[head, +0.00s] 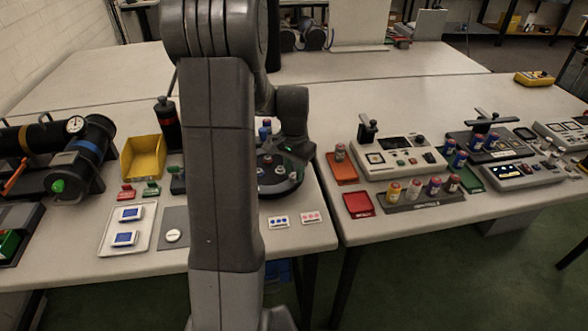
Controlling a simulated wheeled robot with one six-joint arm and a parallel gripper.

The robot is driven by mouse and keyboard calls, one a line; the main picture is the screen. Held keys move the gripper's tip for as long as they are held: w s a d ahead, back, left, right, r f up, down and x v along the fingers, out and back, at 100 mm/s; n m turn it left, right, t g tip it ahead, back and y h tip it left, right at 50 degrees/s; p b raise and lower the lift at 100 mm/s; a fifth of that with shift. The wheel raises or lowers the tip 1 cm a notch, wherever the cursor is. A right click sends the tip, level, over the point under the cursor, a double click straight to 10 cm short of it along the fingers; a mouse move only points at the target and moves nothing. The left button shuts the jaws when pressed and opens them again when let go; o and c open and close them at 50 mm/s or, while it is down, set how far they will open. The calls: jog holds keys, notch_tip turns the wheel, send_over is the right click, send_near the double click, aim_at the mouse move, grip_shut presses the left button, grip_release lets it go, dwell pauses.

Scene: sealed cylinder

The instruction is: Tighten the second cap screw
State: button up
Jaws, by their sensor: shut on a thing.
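A round black piece (292,188) stands on the left table, partly behind my arm. Several small pale round heads show on its top, and I cannot tell which is the second cap screw. My gripper (284,158) is low over this black piece, a small green light showing on it. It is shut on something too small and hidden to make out. My arm covers the left part of the black piece. A small blue-topped thing (265,126) shows just behind it.
Left of my arm are a yellow bin (143,156), a black bottle with a red band (166,122), a white tray (112,247) and a black cylinder (93,150). Cards (311,217) lie in front. The right table holds devices, a red tray (359,205) and several small cans.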

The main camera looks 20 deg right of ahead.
aim_at(294, 174)
jog(key=m, duration=0.6)
jog(key=shift+w+r, duration=0.1)
jog(key=shift+r, duration=0.1)
dwell(0.4)
jog(key=o, duration=1)
jog(key=shift+f, duration=0.1)
notch_tip(294, 174, up, 14)
jog(key=shift+f, duration=0.1)
notch_tip(294, 174, down, 14)
dwell(0.5)
